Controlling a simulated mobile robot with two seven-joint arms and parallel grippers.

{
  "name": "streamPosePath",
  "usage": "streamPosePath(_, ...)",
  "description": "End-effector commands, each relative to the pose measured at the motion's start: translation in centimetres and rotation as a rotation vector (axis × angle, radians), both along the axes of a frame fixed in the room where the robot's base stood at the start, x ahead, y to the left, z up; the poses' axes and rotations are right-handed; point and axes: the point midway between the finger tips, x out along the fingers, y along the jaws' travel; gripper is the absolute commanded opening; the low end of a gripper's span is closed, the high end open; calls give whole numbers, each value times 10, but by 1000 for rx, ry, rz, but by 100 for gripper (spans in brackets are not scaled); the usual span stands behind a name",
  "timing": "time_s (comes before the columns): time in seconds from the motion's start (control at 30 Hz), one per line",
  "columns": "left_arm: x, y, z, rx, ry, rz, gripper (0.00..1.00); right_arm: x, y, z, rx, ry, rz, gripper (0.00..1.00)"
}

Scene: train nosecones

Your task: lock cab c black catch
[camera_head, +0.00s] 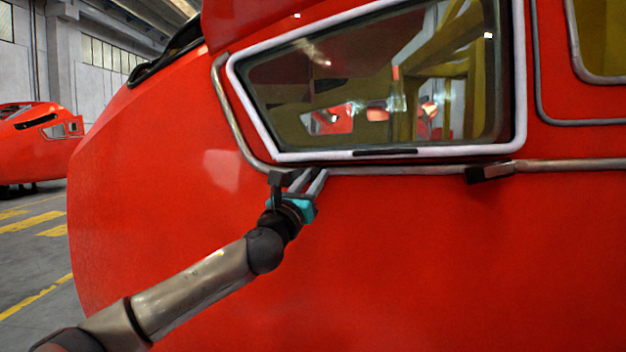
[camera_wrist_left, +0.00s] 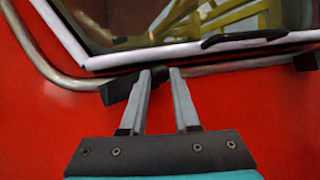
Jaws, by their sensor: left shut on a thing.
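A red cab (camera_head: 400,260) fills most of the head view, with a white-framed window (camera_head: 522,80) edged below by a grey metal rail. A black catch (camera_head: 280,179) sits on the rail below the window's lower left corner; it also shows in the left wrist view (camera_wrist_left: 117,89). My left gripper (camera_head: 311,174) is at this catch from below. In the left wrist view its two grey fingers (camera_wrist_left: 160,74) are shut on the catch's dark end, with a gap between them lower down. The fingers partly hide the catch. My right gripper is not in view.
A second black catch (camera_head: 489,174) sits on the rail to the right, apart from my gripper. A black handle (camera_head: 385,152) lies on the window's lower frame. Another red cab (camera_head: 38,145) stands far left.

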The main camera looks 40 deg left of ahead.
Motion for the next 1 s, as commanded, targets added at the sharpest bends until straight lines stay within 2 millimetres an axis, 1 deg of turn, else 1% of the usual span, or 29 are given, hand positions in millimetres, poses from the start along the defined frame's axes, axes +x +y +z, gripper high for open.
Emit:
streamPosePath(0.03,0,0,0,0,0,-1,3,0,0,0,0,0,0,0)
streamPosePath(0.07,0,0,0,0,0,-1,0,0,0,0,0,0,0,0)
streamPosePath(0.57,0,-1,2,-25,-12,2,0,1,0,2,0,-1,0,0)
streamPosePath(0.77,1,0,7,-113,-51,12,0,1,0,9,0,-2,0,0)
streamPosePath(1.0,1,1,17,-293,-133,34,0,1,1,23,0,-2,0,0)
